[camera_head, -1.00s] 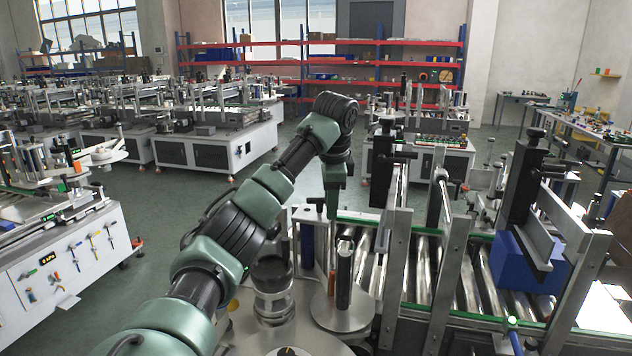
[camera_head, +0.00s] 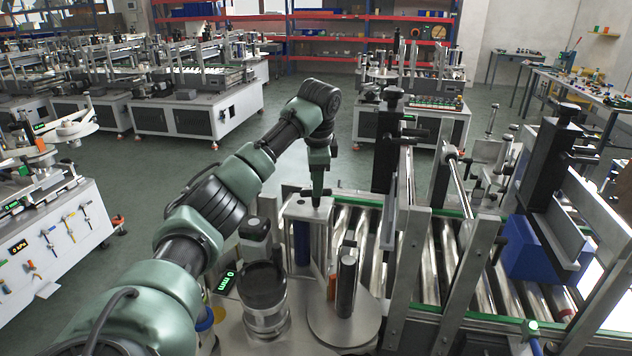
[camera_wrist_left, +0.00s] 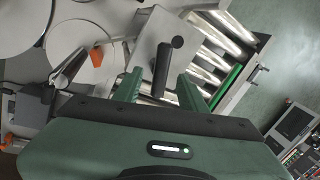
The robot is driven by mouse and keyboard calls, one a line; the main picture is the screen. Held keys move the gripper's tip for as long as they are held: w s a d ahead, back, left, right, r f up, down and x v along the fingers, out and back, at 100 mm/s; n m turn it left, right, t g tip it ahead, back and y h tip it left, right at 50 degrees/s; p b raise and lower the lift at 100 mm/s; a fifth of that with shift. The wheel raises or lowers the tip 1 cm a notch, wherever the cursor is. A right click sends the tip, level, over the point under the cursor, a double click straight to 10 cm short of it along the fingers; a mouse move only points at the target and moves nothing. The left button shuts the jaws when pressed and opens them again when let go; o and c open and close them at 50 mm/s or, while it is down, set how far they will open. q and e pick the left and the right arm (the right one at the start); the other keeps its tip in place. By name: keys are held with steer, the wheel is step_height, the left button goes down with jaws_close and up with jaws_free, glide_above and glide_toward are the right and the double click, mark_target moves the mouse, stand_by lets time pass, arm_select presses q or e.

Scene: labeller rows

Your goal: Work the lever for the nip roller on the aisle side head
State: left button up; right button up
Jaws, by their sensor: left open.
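The black lever (camera_head: 291,191) lies on top of the grey plate (camera_head: 297,210) of a labelling head; in the left wrist view the lever (camera_wrist_left: 161,67) has a round black end. A dark blue roller (camera_head: 302,243) stands upright under the plate. My left gripper (camera_head: 317,199) points down over this plate, and partly hides the lever. In the left wrist view its two green fingers (camera_wrist_left: 160,84) are apart, one on each side of the lever bar. I cannot tell whether either finger touches it. My right gripper is not in view.
A round disc (camera_head: 369,327) with an upright metal roller (camera_head: 347,285) and an orange part stands in front of the head. The roller conveyor (camera_head: 430,265) with upright posts is to the right. Other machines (camera_head: 185,110) stand behind across open floor.

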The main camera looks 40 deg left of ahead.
arm_select(q)
steer(key=shift+x, duration=1)
steer(key=shift+w+a+f, duration=0.1)
steer(key=shift+f, duration=0.2)
jaws_close()
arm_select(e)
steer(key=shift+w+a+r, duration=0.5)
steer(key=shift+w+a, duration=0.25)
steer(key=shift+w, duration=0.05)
